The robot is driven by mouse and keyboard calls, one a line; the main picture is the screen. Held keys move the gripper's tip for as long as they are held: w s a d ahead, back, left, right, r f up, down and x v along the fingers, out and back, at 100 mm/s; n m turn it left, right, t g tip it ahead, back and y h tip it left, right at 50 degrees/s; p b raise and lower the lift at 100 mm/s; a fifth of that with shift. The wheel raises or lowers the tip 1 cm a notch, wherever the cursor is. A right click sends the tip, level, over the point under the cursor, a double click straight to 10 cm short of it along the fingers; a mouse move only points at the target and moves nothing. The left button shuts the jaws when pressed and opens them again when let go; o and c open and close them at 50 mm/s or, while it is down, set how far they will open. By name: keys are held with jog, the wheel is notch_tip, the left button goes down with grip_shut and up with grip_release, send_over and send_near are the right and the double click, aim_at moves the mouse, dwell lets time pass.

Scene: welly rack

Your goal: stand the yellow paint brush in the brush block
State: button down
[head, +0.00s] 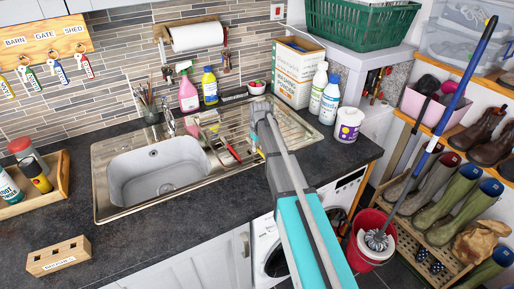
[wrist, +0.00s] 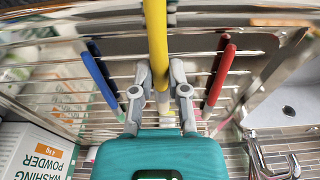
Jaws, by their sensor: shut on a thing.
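The yellow paint brush (wrist: 157,40) is between the two grey fingers of my gripper (wrist: 161,78) in the wrist view. My gripper is shut on its yellow handle, over the wire drying rack. In the head view my gripper is mostly hidden behind my arm, above the draining side of the sink. The brush block (head: 58,257) is a pale wooden block with dark holes in its top and a small label on its front. It stands on the dark worktop at the lower left, well away from my gripper.
A blue-handled tool (wrist: 100,78) and a red-handled tool (wrist: 221,76) flank my gripper. The sink bowl (head: 157,166) and tap (head: 170,122) lie between the rack and the block. A wooden tray (head: 60,170) with bottles stands behind the block. Worktop right of the block is clear.

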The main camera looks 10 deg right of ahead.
jog(key=s+r+p, duration=0.9)
jog(key=s+r, duration=0.1)
jog(key=s, duration=0.4)
dwell(0.5)
notch_tip(320, 180, down, 3)
jog(key=b, duration=0.2)
jog(key=shift+r+b, duration=0.1)
jog(key=shift+b, duration=0.2)
dwell(0.6)
jog(key=shift+a, duration=0.9)
